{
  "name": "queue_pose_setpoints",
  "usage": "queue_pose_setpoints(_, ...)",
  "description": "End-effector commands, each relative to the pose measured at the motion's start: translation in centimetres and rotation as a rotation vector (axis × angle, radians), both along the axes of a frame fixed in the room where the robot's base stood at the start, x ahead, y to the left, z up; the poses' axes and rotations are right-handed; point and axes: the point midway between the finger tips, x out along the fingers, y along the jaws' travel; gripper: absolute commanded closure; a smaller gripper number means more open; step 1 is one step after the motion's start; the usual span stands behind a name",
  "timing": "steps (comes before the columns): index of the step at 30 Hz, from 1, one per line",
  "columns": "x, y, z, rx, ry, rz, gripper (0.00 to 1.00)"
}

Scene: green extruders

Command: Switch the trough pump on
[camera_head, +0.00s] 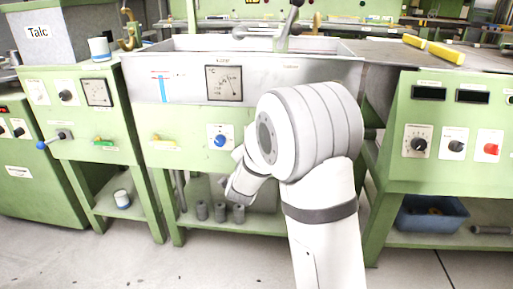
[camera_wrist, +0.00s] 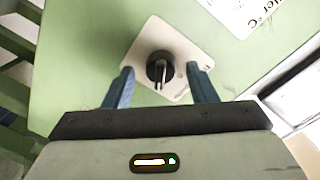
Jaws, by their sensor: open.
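In the wrist view, a black rotary knob (camera_wrist: 160,68) with a pale pointer line sits on a white plate (camera_wrist: 145,36) on a green panel. My gripper (camera_wrist: 160,69) is open, with its blue fingers at either side of the knob and nothing held. Any contact cannot be told. In the head view, the metal trough (camera_head: 150,58) sits above the green middle panel (camera_head: 190,149). My arm hides part of that panel, and the black knob is not clearly seen there. A blue knob (camera_head: 220,141) shows left of my arm. I cannot read which control is the pump's.
A yellow lever (camera_head: 162,140) is on the middle panel. The right panel has black knobs (camera_head: 418,144) and a red switch (camera_head: 491,149). Grey cylinders (camera_head: 220,212) stand on the low shelf. The front floor is clear.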

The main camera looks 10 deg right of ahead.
Motion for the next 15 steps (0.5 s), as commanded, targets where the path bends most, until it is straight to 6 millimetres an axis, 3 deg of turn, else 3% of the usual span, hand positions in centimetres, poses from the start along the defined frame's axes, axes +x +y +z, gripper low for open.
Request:
queue_pose_setpoints(9,-5.0,1.8,0.5,0.000,0.001,0.003,0.48)
queue_pose_setpoints(15,-6.7,2.4,0.4,0.000,0.001,0.001,0.48)
